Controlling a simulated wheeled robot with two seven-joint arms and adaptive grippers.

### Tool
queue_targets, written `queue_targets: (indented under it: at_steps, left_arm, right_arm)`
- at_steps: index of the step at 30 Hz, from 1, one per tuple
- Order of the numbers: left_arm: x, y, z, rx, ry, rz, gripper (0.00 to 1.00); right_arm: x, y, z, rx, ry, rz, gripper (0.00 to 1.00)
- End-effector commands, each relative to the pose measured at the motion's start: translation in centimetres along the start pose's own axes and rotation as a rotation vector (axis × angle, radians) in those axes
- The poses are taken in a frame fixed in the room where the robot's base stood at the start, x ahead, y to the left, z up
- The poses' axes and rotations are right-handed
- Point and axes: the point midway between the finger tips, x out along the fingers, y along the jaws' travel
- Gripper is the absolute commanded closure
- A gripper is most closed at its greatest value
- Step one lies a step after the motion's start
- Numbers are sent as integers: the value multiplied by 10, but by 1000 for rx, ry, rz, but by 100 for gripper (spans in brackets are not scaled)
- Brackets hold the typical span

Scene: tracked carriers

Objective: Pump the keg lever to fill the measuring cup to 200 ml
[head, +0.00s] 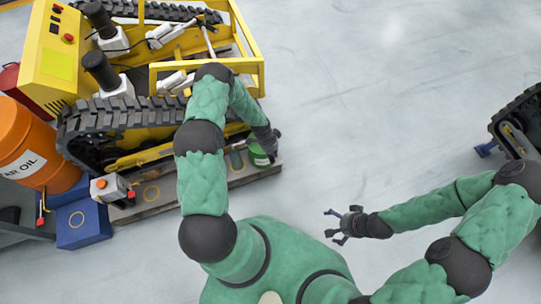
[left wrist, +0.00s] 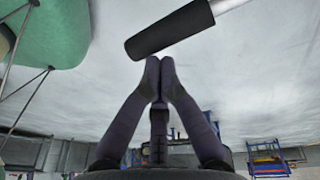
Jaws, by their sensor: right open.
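A small green keg (head: 261,156) with a pale label stands on the wooden board beside the yellow tracked carrier. My left gripper (head: 271,146) is right over it and partly covers it in the head view. In the left wrist view my left fingers (left wrist: 160,66) have their tips together, just beside a black lever grip (left wrist: 170,30) on a metal rod. I see nothing between the tips. A grey cylinder (head: 236,160) stands left of the keg; I cannot tell whether it is the measuring cup. No fill level is readable. My right gripper (head: 340,226) is open and empty over bare floor.
The carrier (head: 160,140) and its tracks fill the upper left. An orange oil drum (head: 40,145), a blue box (head: 84,225) and a grey device (head: 108,187) stand at left. Another track (head: 520,115) is at right. The middle floor is clear.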

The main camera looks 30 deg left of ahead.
Motion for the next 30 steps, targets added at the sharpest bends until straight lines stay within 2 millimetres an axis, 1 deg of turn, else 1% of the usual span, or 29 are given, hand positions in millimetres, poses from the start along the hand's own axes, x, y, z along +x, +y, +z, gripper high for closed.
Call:
queue_targets:
  at_steps: [1, 6, 12, 15, 21, 30]
  left_arm:
    - [-14, 6, -4, 2, -1, 2, 100]
    - [-44, 23, -4, 1, -1, 2, 100]
    - [-72, 39, -4, 1, -1, 2, 100]
    - [-81, 44, -4, 1, -1, 1, 100]
    - [-90, 49, -4, 1, 0, 1, 100]
    - [-90, 50, -4, 0, 0, 0, 100]
  right_arm:
    - [-9, -3, 1, 0, -1, 0, 0]
    - [-22, -8, 1, 0, 0, 0, 0]
    - [-32, -11, 1, 0, 0, 0, 0]
    - [-35, -12, 1, 0, 0, 0, 0]
    - [-37, -13, 2, 0, 0, 0, 0]
    - [-37, -13, 2, 0, 0, 0, 0]
